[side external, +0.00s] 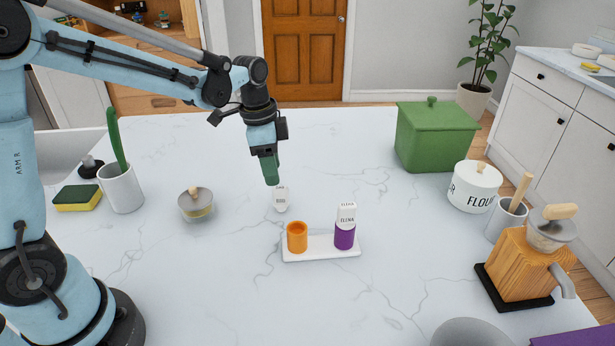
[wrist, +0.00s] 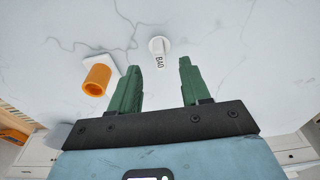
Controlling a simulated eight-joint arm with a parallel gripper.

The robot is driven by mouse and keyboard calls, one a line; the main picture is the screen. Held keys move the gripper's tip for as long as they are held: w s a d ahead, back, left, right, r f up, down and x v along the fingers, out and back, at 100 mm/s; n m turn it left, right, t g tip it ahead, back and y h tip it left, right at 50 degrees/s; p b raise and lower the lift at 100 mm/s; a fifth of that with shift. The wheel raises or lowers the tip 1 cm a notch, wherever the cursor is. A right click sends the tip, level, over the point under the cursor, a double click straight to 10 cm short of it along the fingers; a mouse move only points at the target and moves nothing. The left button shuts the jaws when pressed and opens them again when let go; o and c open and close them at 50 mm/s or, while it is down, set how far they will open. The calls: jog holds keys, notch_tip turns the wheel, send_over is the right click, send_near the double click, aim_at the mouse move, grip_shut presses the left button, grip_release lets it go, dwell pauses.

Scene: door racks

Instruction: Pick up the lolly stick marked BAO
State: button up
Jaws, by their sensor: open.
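The white lolly stick marked BAO (side external: 281,199) is on the marble counter, behind the small white rack. In the wrist view the stick (wrist: 158,48) has a rounded end and black letters. I cannot tell for sure whether it stands or lies flat. My gripper (side external: 270,181) points down just above and behind the stick, apart from it. In the wrist view my gripper (wrist: 159,65) is open, its two green fingers spread with nothing between them, and the stick shows beyond the gap between the tips.
The white rack (side external: 308,253) carries an empty orange cup (side external: 297,237) and a purple cup (side external: 344,237) holding a stick marked ELENA (side external: 346,214). A green box (side external: 435,137) and flour canister (side external: 473,186) stand right. Counter around the BAO stick is clear.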

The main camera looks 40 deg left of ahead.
aim_at(280, 188)
jog(key=shift+w+d+f, duration=0.15)
jog(key=shift+d+f, duration=0.05)
jog(key=shift+f, duration=0.8)
jog(key=shift+w+d+f, duration=0.2)
jog(key=shift+f, duration=0.85)
jog(key=shift+w+d+f, duration=0.15)
jog(key=shift+d+f, duration=0.05)
jog(key=shift+f, duration=0.8)
jog(key=shift+c, duration=0.3)
grip_shut()
